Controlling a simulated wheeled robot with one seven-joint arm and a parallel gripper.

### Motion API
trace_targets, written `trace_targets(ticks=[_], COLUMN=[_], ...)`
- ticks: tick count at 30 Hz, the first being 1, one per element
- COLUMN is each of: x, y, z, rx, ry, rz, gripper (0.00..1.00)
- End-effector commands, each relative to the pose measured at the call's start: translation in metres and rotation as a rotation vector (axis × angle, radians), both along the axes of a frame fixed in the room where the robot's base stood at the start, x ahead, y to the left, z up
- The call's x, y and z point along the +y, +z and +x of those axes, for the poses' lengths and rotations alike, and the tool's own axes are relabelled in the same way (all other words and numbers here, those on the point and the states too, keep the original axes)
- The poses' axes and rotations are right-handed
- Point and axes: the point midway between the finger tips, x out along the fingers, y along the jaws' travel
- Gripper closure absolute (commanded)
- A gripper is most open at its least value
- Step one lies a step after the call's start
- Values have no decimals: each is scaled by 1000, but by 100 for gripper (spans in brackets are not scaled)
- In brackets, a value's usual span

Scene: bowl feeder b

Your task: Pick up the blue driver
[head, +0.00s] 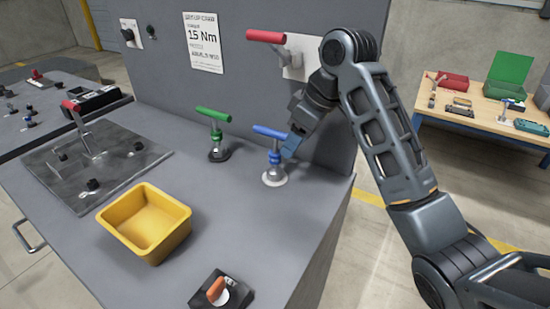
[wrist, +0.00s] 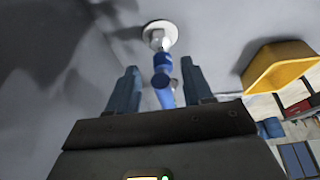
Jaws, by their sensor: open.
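The blue driver (head: 274,155) stands upright on a round white base on the grey bench, with its blue T-handle on top. My gripper (head: 288,146) is open just right of its shaft in the head view. In the wrist view my open gripper (wrist: 160,66) has one finger on each side of the blue driver (wrist: 162,75), with gaps showing on both sides. The handle end is partly hidden by my gripper body there.
A green-handled driver (head: 216,135) stands close left. A red-handled driver (head: 266,37) is at the upright panel (head: 180,80) behind. A yellow bin (head: 146,222), a dark plate with a red-handled lever (head: 92,160) and an orange-knobbed box (head: 221,292) sit on the bench (head: 235,225).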

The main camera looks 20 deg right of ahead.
Motion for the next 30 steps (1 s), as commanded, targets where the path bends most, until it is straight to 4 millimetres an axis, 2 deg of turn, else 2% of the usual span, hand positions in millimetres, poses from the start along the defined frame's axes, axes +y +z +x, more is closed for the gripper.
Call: trace_targets(ticks=[10, 14, 21, 30], x=[31, 31, 32, 32], y=[0, -9, -11, -11], z=[39, 40, 40, 40], rx=[2, 1, 0, 0], ry=[2, 0, 1, 1], rz=[-1, -1, 0, 0], gripper=[49, 49, 50, 79])
